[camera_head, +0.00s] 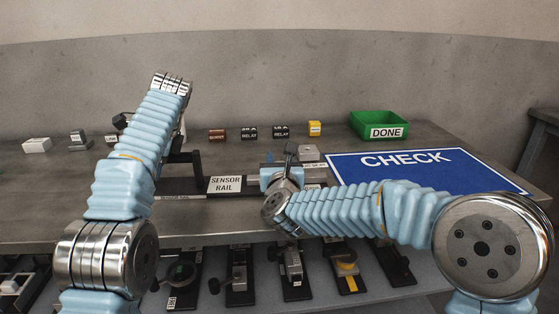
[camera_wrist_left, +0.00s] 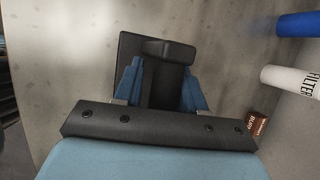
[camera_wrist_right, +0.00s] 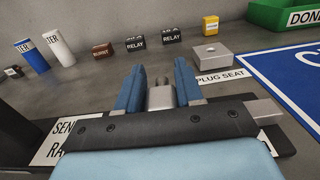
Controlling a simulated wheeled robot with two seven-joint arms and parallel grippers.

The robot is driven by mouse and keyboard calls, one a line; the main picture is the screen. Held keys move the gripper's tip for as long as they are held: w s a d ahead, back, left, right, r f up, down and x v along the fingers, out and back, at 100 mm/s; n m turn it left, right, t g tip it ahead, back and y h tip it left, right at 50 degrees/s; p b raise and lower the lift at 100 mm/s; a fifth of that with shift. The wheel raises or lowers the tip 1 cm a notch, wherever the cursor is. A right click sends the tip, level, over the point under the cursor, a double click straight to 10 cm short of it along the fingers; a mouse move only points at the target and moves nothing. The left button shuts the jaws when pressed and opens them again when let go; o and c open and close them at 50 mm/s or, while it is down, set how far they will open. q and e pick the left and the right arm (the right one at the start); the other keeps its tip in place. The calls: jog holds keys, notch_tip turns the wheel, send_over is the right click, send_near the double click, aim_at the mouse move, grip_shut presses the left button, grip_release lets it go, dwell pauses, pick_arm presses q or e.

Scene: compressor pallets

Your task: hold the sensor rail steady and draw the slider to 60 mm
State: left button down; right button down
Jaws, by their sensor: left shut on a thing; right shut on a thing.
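The black sensor rail (camera_head: 238,193) lies along the bench front with a white SENSOR RAIL label (camera_head: 225,184); the label also shows partly in the right wrist view (camera_wrist_right: 72,140). In the left wrist view my left gripper (camera_wrist_left: 162,68) is shut on a black upright part (camera_wrist_left: 160,92), apparently the rail's end handle. My left arm hides this gripper in the head view. My right gripper (camera_wrist_right: 160,75) is shut on a small grey metal knob (camera_wrist_right: 162,96), apparently the slider's. In the head view the right gripper (camera_head: 281,174) is at the rail's right part. No millimetre scale is readable.
A blue CHECK mat (camera_head: 425,170) lies right of the rail, with a green DONE bin (camera_head: 378,124) behind. A grey plug seat block (camera_wrist_right: 210,55) stands just beyond the right gripper. Relays (camera_head: 281,131) and a yellow part (camera_head: 314,128) stand farther back. Several fixtures sit on a lower shelf.

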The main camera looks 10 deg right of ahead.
jog(key=shift+s+d, duration=0.15)
jog(key=shift+d, duration=3)
jog(key=c, duration=0.8)
grip_release()
jog(key=s, duration=1.2)
jog(key=shift+a, duration=0.4)
